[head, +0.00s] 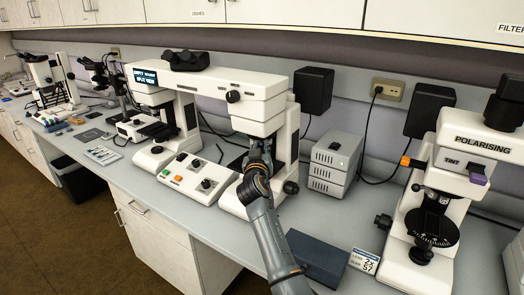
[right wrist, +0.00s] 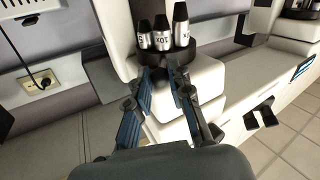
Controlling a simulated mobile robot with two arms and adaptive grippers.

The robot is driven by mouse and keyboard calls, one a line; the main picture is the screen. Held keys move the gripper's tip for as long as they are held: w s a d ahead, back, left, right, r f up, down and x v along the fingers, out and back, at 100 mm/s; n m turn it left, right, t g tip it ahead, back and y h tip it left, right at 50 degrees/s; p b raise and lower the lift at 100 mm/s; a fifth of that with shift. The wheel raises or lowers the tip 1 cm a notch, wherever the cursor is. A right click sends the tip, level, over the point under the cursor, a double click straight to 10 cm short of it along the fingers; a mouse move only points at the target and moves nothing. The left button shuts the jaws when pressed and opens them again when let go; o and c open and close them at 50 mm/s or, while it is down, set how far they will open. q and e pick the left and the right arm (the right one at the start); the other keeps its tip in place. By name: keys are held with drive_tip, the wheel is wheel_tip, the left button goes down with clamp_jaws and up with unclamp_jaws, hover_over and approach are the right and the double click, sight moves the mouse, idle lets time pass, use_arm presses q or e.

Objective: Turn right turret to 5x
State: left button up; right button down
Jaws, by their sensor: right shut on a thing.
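The white double microscope (head: 225,82) stands on the bench with a bridge across two columns. My right gripper (head: 259,152) is under its right head and hides the right turret in the head view. In the right wrist view the turret (right wrist: 166,54) is a dark disc carrying several silver objectives with black tips. One objective (right wrist: 162,40) has an upside-down marking that looks like 10X. My right gripper's fingers (right wrist: 167,78) are closed in at the turret's edge and grip it. Which objective is in the working position cannot be told. My left gripper is not in view.
A control box (head: 195,178) with coloured buttons sits between the columns. A grey power unit (head: 334,160) stands to the right. A dark blue block (head: 317,258) and a small sign (head: 366,262) lie near my arm. A polarising microscope (head: 463,165) stands at the far right.

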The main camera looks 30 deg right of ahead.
drive_tip(key=c, duration=1.2)
unclamp_jaws()
drive_tip(key=shift+s+a, duration=0.1)
drive_tip(key=shift+s, duration=0.05)
drive_tip(key=v, duration=1.1)
drive_tip(key=shift+s+a, duration=0.25)
